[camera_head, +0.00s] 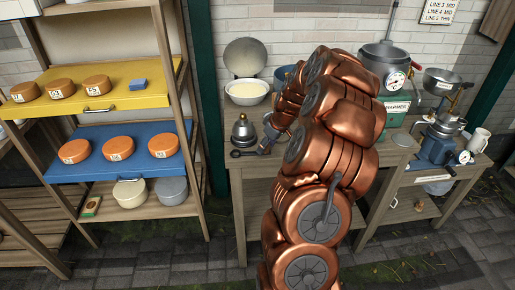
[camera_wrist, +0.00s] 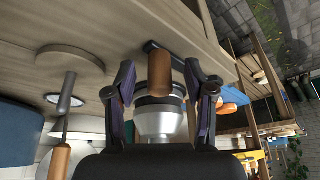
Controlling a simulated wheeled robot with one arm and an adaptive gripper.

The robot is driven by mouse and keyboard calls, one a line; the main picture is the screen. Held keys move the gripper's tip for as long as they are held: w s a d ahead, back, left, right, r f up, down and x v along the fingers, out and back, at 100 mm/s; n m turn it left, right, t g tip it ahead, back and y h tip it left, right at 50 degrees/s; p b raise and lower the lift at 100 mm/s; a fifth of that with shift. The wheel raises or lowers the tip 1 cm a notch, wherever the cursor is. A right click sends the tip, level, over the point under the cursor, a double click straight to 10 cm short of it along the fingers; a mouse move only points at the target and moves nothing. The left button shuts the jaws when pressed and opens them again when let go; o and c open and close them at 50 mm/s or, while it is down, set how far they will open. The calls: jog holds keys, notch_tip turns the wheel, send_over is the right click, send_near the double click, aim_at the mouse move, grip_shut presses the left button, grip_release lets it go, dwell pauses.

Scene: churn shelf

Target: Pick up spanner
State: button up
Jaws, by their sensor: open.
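A dark spanner (camera_head: 238,154) lies on the wooden workbench, in front of a silver, bell-shaped metal piece (camera_head: 244,132). My gripper (camera_head: 266,148) is just right of the spanner, low over the bench and partly hidden by my copper arm. In the wrist view my gripper (camera_wrist: 160,78) has its two fingers spread wide. A brown cylindrical piece (camera_wrist: 159,72) and the silver metal piece (camera_wrist: 154,122) show between them. A dark bar, probably the spanner (camera_wrist: 150,47), lies beyond the fingertips, partly covered by the brown piece. Nothing is visibly held.
A white bowl (camera_head: 247,92) stands behind on the bench (camera_head: 245,178). A pot with a gauge (camera_head: 385,62) and a blue-based machine (camera_head: 437,150) are to the right. A shelf with a yellow tray (camera_head: 130,97) and a blue tray (camera_head: 120,134) stands left. A round wooden piece (camera_wrist: 70,62) is nearby.

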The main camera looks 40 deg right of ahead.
jog(key=shift+w+f, duration=0.1)
jog(key=shift+f, duration=0.15)
grip_shut()
jog(key=shift+r, duration=0.15)
dwell(0.4)
